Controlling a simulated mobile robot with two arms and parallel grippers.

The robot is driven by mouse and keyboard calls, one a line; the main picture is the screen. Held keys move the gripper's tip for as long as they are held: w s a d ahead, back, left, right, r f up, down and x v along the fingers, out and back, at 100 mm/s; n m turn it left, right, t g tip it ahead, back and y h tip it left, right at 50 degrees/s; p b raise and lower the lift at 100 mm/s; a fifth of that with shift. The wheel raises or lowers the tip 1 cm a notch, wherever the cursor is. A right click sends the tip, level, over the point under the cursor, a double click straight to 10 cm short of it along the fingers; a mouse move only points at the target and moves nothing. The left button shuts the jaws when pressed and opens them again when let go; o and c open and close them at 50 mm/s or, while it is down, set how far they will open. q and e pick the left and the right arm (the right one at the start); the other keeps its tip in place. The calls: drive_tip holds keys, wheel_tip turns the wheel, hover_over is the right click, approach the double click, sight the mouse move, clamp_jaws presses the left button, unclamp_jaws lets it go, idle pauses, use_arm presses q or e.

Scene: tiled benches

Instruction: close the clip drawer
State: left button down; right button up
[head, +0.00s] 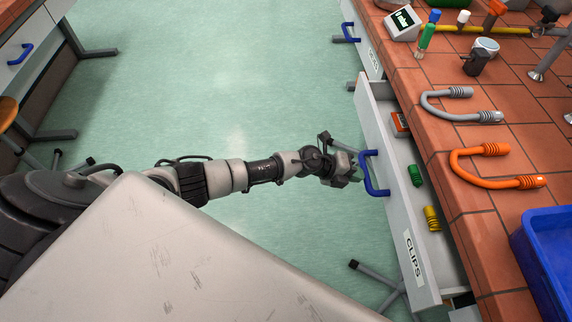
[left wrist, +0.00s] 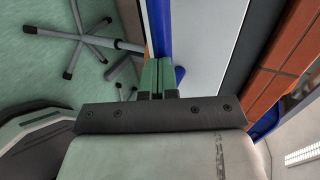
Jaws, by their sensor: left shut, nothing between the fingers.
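The clip drawer (head: 408,232) is a pale grey drawer with a "CLIPS" label, standing open out of the tiled bench in the head view. A blue handle (head: 372,174) is on its front. Inside lie a green item (head: 415,175), a yellow item (head: 431,218) and an orange box (head: 400,123). My left gripper (head: 355,172) is at the handle, its green fingers shut with nothing between them. In the left wrist view the fingers (left wrist: 157,76) are close to the blue handle (left wrist: 160,30) and the drawer front (left wrist: 200,45); I cannot tell whether they touch. My right gripper is not in view.
A stool base (head: 385,285) stands below the drawer. The green floor left of the drawer is mostly clear.

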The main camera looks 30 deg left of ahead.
sight(385, 172)
use_arm(q)
drive_tip(key=w+d, duration=0.1)
drive_tip(key=d, duration=0.1)
drive_tip(key=w+d+b, duration=0.1)
drive_tip(key=w+d, duration=0.2)
drive_tip(key=d, duration=0.1)
drive_tip(key=shift+w+d+f, duration=0.1)
drive_tip(key=shift+w+d, duration=0.15)
drive_tip(key=shift+d, duration=0.1)
drive_tip(key=shift+w+d, duration=0.2)
drive_tip(key=shift+d, duration=0.1)
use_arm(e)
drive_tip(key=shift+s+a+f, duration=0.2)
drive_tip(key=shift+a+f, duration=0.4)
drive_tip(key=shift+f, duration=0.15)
use_arm(q)
drive_tip(key=shift+a, duration=0.1)
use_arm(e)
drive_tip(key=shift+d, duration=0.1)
